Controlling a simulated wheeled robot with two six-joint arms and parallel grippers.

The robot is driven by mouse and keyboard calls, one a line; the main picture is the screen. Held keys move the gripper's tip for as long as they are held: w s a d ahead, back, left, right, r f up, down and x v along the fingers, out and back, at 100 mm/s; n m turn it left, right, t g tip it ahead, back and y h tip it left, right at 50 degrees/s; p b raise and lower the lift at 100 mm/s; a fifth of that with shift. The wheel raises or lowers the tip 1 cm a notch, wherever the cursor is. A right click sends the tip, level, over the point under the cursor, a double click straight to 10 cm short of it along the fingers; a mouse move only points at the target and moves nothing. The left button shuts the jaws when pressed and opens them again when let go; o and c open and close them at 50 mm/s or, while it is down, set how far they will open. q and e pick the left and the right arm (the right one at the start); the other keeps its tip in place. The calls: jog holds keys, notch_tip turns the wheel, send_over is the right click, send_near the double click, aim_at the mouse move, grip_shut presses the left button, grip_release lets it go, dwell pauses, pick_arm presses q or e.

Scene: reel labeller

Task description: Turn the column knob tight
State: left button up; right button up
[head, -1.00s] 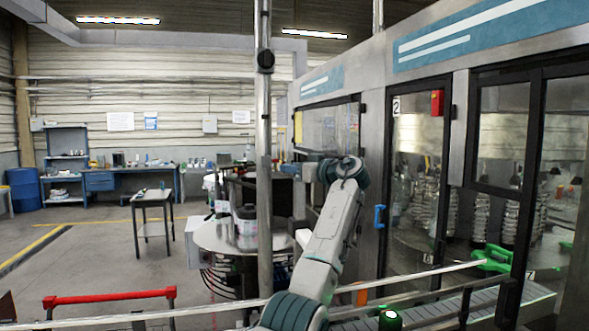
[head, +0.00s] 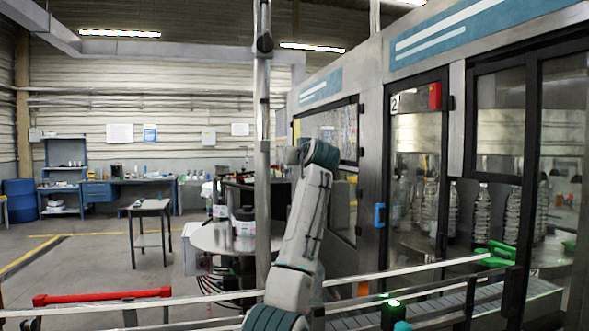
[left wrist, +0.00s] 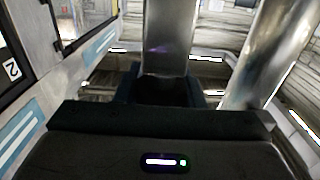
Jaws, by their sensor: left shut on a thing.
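My left gripper (left wrist: 163,88) shows close up in the left wrist view, its dark fingers either side of a dark piece, which I take to be the column knob (left wrist: 165,92). It is shut on this piece, whose outline is mostly in shadow. A shiny steel column (left wrist: 165,40) rises directly beyond it. In the head view my left arm reaches up from the bottom middle, and its wrist end (head: 298,155) is just right of the upright steel column (head: 263,120). There the fingertips and knob cannot be made out. My right gripper is not in view.
A round labeller table (head: 212,238) stands behind the column. The glass-doored machine (head: 370,200) fills the right side. Guard rails (head: 200,302) and a red bar (head: 102,297) cross the front. A small table (head: 146,206) stands back left, with open floor around it.

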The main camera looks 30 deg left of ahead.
pick_arm(q)
jog(key=shift+m+t+h+b, duration=0.6)
jog(key=shift+m+t+h, duration=0.3)
jog(key=shift+t+h, duration=0.2)
jog(key=shift+w+d+m+t+h+b, duration=0.1)
jog(key=shift+m+t+h+b, duration=0.25)
jog(key=shift+m+t+h, duration=0.7)
jog(key=m+t+h, duration=0.1)
jog(key=m+h, duration=0.1)
jog(key=h, duration=0.1)
jog(key=shift+w+d+h, duration=0.1)
jog(key=shift+d+h, duration=0.05)
jog(key=shift+h, duration=0.2)
jog(key=shift+d+r+m+t+h, duration=0.15)
jog(key=shift+m+t+h, duration=0.1)
jog(key=shift+m+h, duration=0.55)
jog(key=shift+d+f+m+t+h, duration=0.15)
jog(key=shift+m+h, duration=0.3)
jog(key=shift+h, duration=0.55)
jog(key=shift+w+r+h, duration=0.1)
jog(key=shift+h, duration=0.2)
jog(key=o, duration=1)
